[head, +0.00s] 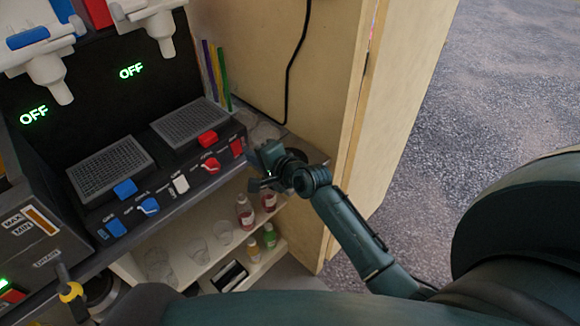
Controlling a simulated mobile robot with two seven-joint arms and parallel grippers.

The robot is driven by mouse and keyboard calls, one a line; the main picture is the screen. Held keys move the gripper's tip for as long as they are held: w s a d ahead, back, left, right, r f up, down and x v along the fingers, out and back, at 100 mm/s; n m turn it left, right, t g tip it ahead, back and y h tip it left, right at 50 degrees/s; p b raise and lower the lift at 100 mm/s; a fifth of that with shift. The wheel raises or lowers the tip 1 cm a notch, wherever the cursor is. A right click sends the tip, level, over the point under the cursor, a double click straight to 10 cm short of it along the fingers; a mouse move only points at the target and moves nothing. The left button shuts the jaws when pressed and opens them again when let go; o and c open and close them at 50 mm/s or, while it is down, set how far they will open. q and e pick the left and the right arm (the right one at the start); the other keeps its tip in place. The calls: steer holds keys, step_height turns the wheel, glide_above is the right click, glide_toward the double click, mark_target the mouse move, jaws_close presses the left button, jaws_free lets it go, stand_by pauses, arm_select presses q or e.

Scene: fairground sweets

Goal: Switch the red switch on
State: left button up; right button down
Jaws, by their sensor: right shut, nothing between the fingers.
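The dark slush-style machine has a front panel (165,190) with blue controls on its left half and red ones on its right half. A flat red switch (237,147) is at the panel's right end. A red knob (211,164) is left of it, and a red block (207,138) sits above by the right drip grate. Green "OFF" displays (131,71) show above both grates. My right gripper (259,168) is shut and empty, just right of the flat red switch, seemingly apart from it. My left gripper is not in view.
A white switch (181,184) sits mid-panel. Below, a shelf holds glasses (197,250) and small bottles (245,211). A wooden side wall (331,85) stands right of the machine, close to my right arm. Another dark machine (35,240) is at left.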

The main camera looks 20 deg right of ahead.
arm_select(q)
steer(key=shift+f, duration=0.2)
arm_select(e)
steer(key=v, duration=1)
steer(key=shift+r, duration=0.2)
steer(key=shift+w, duration=0.1)
steer(key=shift+d+f, duration=0.1)
